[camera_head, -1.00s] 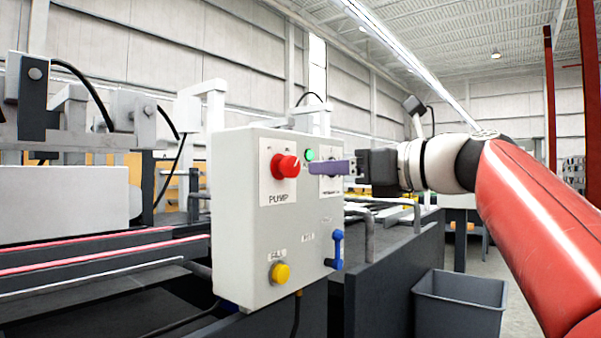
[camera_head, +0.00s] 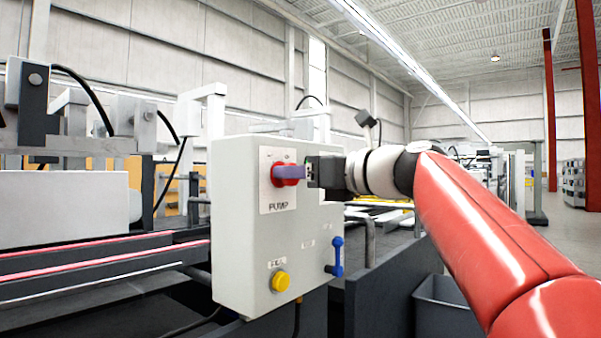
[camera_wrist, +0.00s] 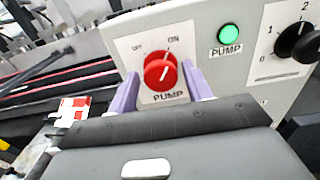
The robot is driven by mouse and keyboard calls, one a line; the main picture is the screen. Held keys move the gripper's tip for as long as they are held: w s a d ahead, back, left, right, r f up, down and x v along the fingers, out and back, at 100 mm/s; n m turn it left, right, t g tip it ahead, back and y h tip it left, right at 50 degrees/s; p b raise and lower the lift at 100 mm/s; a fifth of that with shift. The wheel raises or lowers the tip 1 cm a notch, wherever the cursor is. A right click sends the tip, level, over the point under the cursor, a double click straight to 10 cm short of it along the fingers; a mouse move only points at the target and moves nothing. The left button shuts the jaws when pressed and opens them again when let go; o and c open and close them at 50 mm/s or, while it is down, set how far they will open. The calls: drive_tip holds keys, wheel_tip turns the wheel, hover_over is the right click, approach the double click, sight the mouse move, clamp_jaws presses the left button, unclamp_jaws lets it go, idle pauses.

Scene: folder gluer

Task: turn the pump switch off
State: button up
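The pump switch is a red knob (camera_head: 278,174) on a white plate marked PUMP, on the front of a grey control box (camera_head: 235,240). In the wrist view the red knob (camera_wrist: 160,73) has its white mark pointing up and right toward ON; OFF is printed at upper left. My gripper (camera_wrist: 160,69) has one purple finger on each side of the knob, with a visible gap on both sides. In the head view my gripper (camera_head: 289,172) reaches in from the right, and a finger covers part of the knob.
A lit green PUMP lamp (camera_wrist: 229,35) and a black rotary selector (camera_wrist: 300,42) are right of the switch. A grey bin (camera_head: 440,302) stands at lower right.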

drive_tip(key=c, duration=0.7)
drive_tip(key=shift+n, duration=0.3)
drive_tip(key=shift+s+a+f+n+b, duration=0.1)
drive_tip(key=shift+n+b, duration=0.4)
drive_tip(key=shift+n, duration=2.85)
drive_tip(key=shift+f+n+b, duration=0.1)
drive_tip(key=shift+n+b, duration=0.35)
drive_tip(key=shift+n, duration=2.9)
